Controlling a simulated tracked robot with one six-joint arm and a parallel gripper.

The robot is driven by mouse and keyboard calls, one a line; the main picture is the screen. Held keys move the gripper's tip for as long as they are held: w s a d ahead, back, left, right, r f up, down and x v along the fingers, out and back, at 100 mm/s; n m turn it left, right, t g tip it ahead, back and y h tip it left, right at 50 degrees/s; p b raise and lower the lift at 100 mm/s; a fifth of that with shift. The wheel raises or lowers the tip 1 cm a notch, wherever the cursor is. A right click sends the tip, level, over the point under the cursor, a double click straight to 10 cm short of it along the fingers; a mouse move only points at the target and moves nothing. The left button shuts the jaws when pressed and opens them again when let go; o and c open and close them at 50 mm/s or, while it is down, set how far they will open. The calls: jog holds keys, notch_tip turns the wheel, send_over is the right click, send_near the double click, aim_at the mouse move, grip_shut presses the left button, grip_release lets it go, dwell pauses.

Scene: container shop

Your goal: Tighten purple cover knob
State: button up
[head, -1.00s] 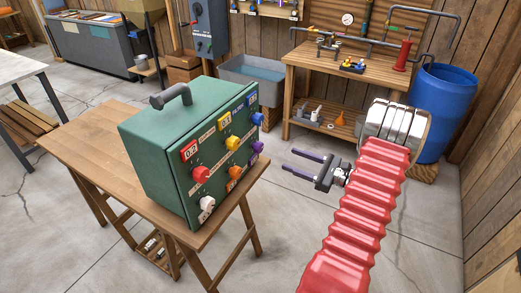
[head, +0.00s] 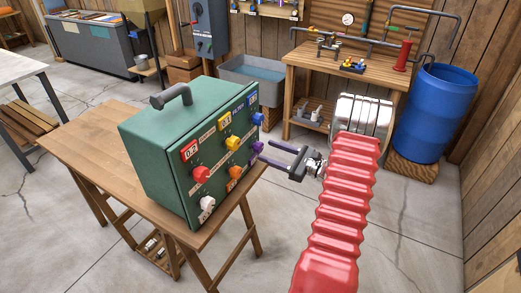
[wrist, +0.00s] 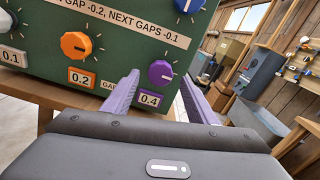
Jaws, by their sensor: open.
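The green box (head: 152,145) with a handle on top stands on a wooden table, its panel of coloured knobs facing my arm. The purple knob (head: 256,149) is at the panel's right edge, below a blue knob (head: 257,119). In the wrist view the purple knob (wrist: 160,72) shows between the fingertips, above a label reading 0.4. My gripper (head: 262,151) is open, its two purple fingers pointing at the panel, one on each side of the knob in the picture. It also shows in the wrist view (wrist: 160,78). I cannot tell whether the fingers touch the knob.
An orange knob (wrist: 76,45) with a 0.2 label sits left of the purple one. Red (head: 201,174), yellow (head: 233,143) and white (head: 207,204) knobs are nearby. The wooden table (head: 85,150) carries the box. A blue barrel (head: 436,112) stands at the right; open floor lies between.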

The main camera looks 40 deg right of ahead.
aim_at(261, 149)
jog(key=shift+x, duration=2.15)
jog(key=c, duration=1.1)
jog(key=shift+o, duration=0.2)
jog(key=shift+a, duration=0.15)
